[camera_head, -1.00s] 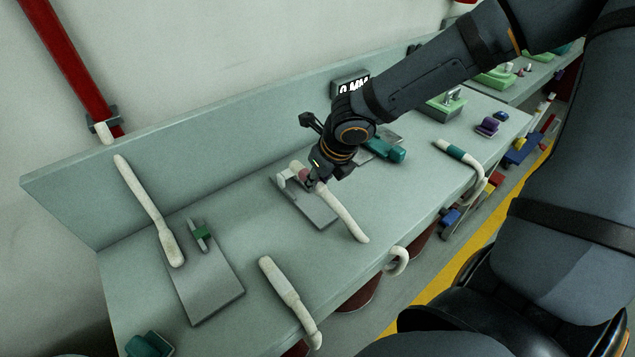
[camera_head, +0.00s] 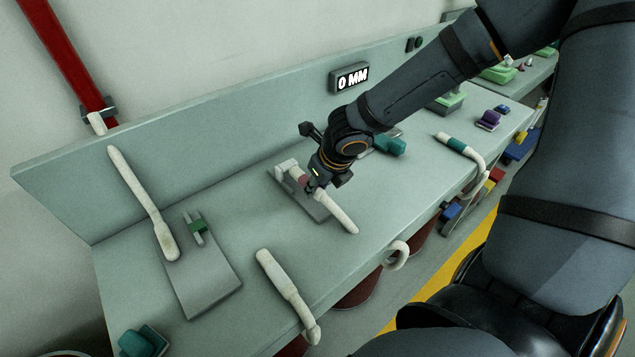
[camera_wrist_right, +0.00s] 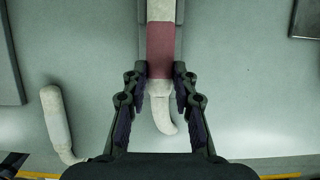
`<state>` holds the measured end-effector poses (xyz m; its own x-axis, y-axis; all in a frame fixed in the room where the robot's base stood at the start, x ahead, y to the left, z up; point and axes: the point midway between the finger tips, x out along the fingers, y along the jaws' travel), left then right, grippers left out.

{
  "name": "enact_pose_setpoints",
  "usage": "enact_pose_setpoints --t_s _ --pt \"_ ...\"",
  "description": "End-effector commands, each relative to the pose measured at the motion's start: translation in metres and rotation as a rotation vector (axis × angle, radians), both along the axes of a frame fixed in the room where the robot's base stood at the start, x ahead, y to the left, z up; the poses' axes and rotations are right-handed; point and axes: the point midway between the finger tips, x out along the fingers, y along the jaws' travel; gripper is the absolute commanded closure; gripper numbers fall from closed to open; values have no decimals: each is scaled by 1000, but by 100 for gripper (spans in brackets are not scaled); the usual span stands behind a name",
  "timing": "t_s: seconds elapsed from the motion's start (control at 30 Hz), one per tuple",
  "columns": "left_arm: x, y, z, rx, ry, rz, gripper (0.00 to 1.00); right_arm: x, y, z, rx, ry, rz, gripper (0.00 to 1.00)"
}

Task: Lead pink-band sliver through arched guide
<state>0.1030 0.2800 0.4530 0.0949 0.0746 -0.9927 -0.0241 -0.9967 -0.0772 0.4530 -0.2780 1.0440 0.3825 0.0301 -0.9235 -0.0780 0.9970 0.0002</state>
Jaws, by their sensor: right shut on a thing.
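The pink-band sliver is a white rope-like piece; its white tail (camera_head: 340,217) slants toward the bench's front edge, and its pink band (camera_head: 303,181) shows beside my right gripper (camera_head: 312,184). In the right wrist view the pink band (camera_wrist_right: 160,48) lies between the fingers of my right gripper (camera_wrist_right: 161,84), which is shut on the sliver, with the tail hanging below. A pale upright piece (camera_head: 284,167), apparently the arched guide, stands on a grey plate (camera_head: 319,213) just left of the band. I cannot tell whether the sliver passes through it. My left gripper is not in view.
A second grey plate (camera_head: 207,290) with a green-banded piece (camera_head: 198,227) lies at left. Other white slivers (camera_head: 140,195) (camera_head: 284,285) and a teal-banded one (camera_head: 457,147) lie around. A teal block (camera_head: 390,146) sits behind my gripper. A display (camera_head: 350,77) reads 0 MM.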

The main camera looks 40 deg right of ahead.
Motion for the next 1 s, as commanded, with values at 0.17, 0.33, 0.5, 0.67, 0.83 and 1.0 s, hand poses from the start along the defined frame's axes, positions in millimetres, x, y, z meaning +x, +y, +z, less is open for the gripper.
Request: enact_pose_setpoints --t_s 0.17,0.33,0.5,0.67,0.83,1.0 --pt "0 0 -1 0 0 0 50 0 0 -1 0 0 0 99" --pt "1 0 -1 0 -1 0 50 0 0 -1 0 0 0 99" --pt "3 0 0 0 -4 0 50 0 0 -1 0 0 0 99" --pt "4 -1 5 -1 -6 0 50 0 0 0 -1 1 2 99" --pt "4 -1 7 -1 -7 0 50 0 0 -1 0 0 1 99" --pt "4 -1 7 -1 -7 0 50 0 0 -1 0 0 1 99"
